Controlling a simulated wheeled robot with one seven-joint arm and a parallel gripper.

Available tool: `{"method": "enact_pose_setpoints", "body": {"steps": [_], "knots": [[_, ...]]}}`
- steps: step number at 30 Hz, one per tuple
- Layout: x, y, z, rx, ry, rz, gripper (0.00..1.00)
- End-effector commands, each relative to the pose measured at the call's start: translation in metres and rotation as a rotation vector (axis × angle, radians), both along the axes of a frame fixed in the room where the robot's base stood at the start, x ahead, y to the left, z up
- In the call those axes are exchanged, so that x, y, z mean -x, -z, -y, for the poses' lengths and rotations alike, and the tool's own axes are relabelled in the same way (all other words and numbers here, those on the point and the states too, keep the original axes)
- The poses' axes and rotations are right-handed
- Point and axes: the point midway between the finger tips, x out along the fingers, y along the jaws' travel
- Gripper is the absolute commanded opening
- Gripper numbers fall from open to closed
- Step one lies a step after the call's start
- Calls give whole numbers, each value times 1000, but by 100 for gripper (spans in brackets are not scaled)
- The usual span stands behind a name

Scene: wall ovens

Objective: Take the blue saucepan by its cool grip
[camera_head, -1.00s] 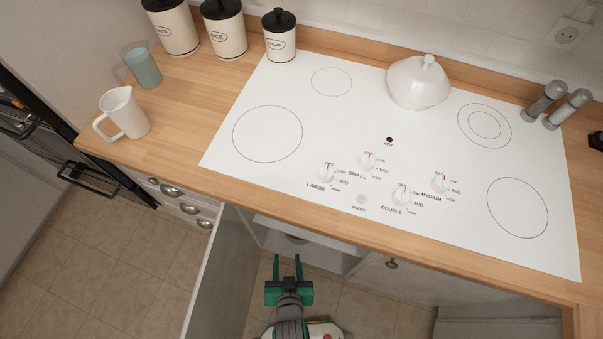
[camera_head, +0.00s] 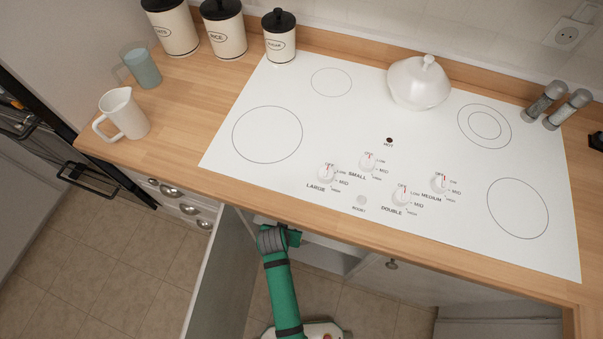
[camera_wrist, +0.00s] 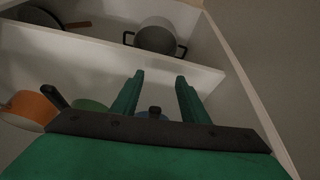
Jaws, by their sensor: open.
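In the wrist view, a blue piece of cookware (camera_wrist: 143,115), apparently the blue saucepan, shows low inside the cabinet. A short black part (camera_wrist: 155,110), which could be its grip or a knob, sticks up over it. Most of it is hidden behind my gripper, so its shape cannot be told. My gripper (camera_wrist: 160,77) is open and empty, with its two green fingers pointing into the cabinet. The blue piece shows between the fingers, near their bases. In the head view the fingers are hidden under the counter edge.
An orange pan (camera_wrist: 28,108) with a black handle and a green piece (camera_wrist: 88,104) sit beside the blue one. A white shelf (camera_wrist: 110,52) crosses above, bearing a grey pot (camera_wrist: 158,38) and a dark pan (camera_wrist: 38,15). The open door (camera_head: 215,275) stands left of my arm.

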Motion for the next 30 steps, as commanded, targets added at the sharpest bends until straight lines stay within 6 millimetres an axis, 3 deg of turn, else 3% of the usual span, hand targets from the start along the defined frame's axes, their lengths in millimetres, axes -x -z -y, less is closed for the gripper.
{"method": "enact_pose_setpoints", "body": {"steps": [15,24,30], "knots": [[-88,-1,24,-1,-2,3,41],[-108,2,30,-1,-3,1,41],[-117,24,34,0,2,0,41]]}}
